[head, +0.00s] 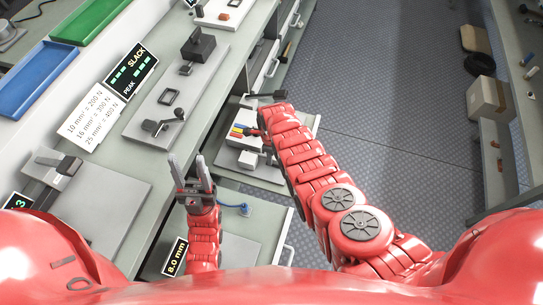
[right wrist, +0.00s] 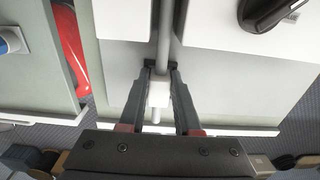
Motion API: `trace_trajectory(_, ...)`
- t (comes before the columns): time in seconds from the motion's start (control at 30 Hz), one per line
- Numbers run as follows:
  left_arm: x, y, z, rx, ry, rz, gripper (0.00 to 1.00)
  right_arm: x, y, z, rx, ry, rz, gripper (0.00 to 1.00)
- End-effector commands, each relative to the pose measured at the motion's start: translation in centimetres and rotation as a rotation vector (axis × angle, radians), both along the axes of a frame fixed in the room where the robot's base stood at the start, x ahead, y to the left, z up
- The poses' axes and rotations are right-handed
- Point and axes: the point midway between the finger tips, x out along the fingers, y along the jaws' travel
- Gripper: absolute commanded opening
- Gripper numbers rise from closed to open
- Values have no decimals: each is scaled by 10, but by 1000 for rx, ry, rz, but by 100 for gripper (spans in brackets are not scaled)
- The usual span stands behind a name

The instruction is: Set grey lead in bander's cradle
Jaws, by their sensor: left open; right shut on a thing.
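My right gripper (head: 254,132) is over the white-topped unit with coloured strips (head: 235,141) at the bench's right end, partly hidden by its arm. In the right wrist view its jaws (right wrist: 163,98) are shut on the grey lead (right wrist: 164,45), at a pale block-like piece. The lead runs straight up the picture between two white blocks; a short pale end sticks out below the jaws. I cannot tell whether the lead touches a cradle. My left gripper (head: 192,172) is open and empty, pointing up the picture above the bench, apart from the lead.
A black knob or handle (right wrist: 268,12) sits on the right white block. In the head view, a blue lead (head: 236,208) lies near the left gripper. A grey test plate (head: 178,95) with clamps, a display (head: 132,72) and trays (head: 40,78) fill the bench leftward. Open floor (head: 385,100) lies right.

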Motion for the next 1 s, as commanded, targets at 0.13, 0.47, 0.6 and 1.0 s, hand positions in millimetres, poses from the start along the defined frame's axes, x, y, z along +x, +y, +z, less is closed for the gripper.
trace_trajectory(0.13, 0, 0, -1, 0, 0, 0, 50, -1, 0, -2, 0, 0, 0, 0)
trace_trajectory(0.47, 0, 0, -1, 0, 0, 0, 50, -3, 1, -4, 1, 6, 2, 67)
trace_trajectory(0.6, 0, 0, -1, 0, 0, 0, 50, -5, 2, -4, 1, 9, 2, 67)
trace_trajectory(1.0, 0, 0, 10, 0, 0, 0, 50, -4, 2, 12, 1, 6, 2, 67)
